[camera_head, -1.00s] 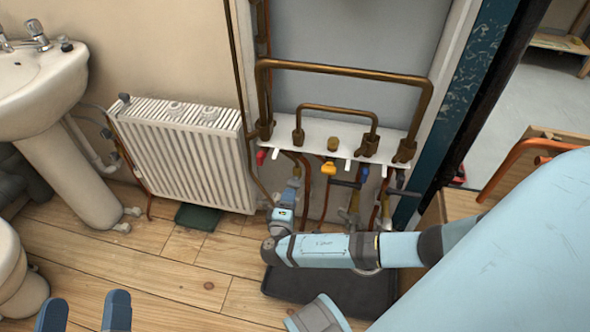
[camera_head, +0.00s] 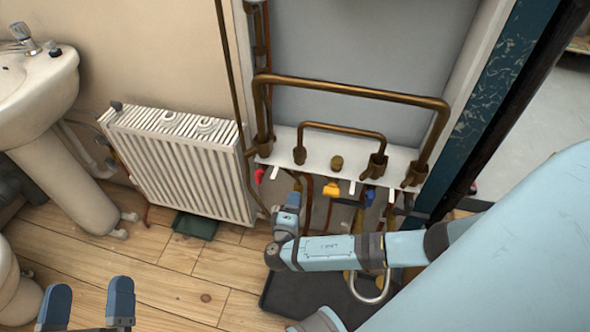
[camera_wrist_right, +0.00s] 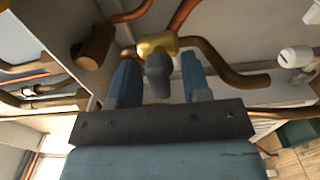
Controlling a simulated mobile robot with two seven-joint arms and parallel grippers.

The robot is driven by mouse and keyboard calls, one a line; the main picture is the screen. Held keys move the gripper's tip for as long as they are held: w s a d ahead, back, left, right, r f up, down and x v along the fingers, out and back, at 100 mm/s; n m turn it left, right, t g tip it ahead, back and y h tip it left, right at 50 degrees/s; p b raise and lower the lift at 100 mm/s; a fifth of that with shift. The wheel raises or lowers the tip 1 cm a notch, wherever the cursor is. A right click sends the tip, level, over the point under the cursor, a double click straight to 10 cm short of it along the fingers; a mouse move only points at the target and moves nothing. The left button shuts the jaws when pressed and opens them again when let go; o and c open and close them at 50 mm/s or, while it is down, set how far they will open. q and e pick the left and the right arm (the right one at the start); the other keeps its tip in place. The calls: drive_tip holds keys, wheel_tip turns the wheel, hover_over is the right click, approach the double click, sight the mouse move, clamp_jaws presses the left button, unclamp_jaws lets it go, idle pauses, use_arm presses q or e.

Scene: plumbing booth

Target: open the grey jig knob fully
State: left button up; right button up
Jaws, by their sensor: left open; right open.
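The grey jig knob (camera_wrist_right: 158,68) shows in the right wrist view as a dark grey handle on a brass valve body (camera_wrist_right: 157,43). My right gripper (camera_wrist_right: 161,78) is open, with one blue finger on each side of the knob; visible gaps separate them. In the head view my right gripper (camera_head: 295,190) points up under the white pipe shelf, and I cannot make out the grey knob there. My left gripper (camera_head: 88,302) is open and empty over the wooden floor at the bottom left.
A red knob (camera_head: 259,175), a yellow knob (camera_head: 330,189) and a blue knob (camera_head: 369,197) hang under the white shelf (camera_head: 314,171). Copper pipes (camera_head: 350,90) loop above it. A white radiator (camera_head: 180,160) stands to the left. A dark tray (camera_head: 300,296) lies below my right arm.

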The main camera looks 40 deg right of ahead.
idle(0.3)
drive_tip(key=c, duration=0.7)
drive_tip(key=shift+r, duration=0.1)
